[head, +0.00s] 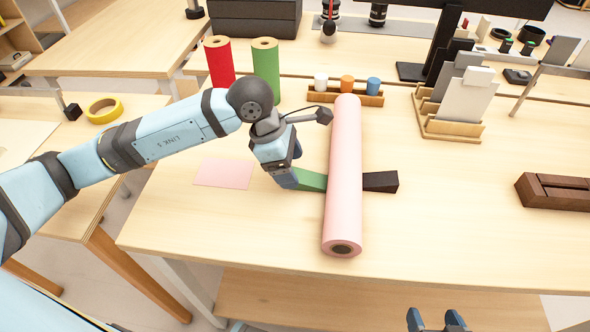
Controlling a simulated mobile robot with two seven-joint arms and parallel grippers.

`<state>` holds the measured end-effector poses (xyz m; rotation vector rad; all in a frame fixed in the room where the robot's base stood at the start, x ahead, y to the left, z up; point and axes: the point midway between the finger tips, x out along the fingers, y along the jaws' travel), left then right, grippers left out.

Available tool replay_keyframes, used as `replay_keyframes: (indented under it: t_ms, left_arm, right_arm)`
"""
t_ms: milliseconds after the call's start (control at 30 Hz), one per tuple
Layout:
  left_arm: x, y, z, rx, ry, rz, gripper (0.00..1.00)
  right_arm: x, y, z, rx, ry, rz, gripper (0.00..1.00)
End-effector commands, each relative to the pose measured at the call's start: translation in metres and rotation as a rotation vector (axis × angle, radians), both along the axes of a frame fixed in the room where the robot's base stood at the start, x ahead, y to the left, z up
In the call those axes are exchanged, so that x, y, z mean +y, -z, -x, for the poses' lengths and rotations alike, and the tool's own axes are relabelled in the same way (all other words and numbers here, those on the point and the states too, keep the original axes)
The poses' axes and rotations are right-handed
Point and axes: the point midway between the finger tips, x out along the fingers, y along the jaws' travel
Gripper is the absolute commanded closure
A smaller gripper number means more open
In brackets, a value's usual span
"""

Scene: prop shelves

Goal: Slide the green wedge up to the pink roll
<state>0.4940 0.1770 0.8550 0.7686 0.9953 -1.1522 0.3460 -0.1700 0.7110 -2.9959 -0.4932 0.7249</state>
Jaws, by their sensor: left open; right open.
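The pink roll (343,190) lies lengthwise on the table, its near end showing a dark core. The green wedge (313,181) lies on the left side of the roll, its right end at the roll. I cannot tell whether they touch. A black wedge (380,181) lies on the roll's right side. My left gripper (287,180) is low at the left end of the green wedge and hides that end. The gap between its fingers is hard to see. My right gripper (436,318) is open and empty at the bottom edge, in front of the table.
A pink sheet (224,173) lies left of my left gripper. Behind the roll is a wooden rack with colored cylinders (347,85), near red (219,64) and green (266,70) rolls. A brown wooden block (555,190) sits at right. The table's front right is clear.

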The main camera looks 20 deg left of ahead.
Motion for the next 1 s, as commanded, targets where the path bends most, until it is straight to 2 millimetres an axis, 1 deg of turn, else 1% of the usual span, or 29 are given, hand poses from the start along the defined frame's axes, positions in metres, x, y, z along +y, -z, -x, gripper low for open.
replay_keyframes:
  t_ms: [33, 200, 300, 433, 600, 1000]
  left_arm:
    - [0.006, -0.015, 0.001, -0.004, -0.001, -0.003, 0.28]
    - [0.021, -0.054, 0.005, -0.004, 0.000, -0.002, 0.28]
    - [0.029, -0.073, 0.007, -0.004, -0.001, -0.001, 0.28]
    - [0.036, -0.090, 0.009, -0.002, 0.000, -0.001, 0.28]
    - [0.040, -0.101, 0.011, -0.001, 0.000, 0.000, 0.28]
    - [0.041, -0.102, 0.011, 0.000, 0.001, -0.001, 0.28]
  right_arm:
    - [0.000, -0.005, 0.000, -0.001, -0.001, 0.002, 0.28]
    - [-0.001, -0.004, 0.001, 0.009, 0.001, 0.011, 0.28]
    - [-0.003, 0.000, 0.001, 0.019, 0.002, 0.018, 0.28]
    - [-0.005, 0.000, 0.001, 0.021, 0.006, 0.025, 0.28]
    - [-0.006, 0.000, 0.001, 0.023, 0.008, 0.028, 0.28]
    - [-0.005, 0.001, 0.002, 0.024, 0.006, 0.025, 0.28]
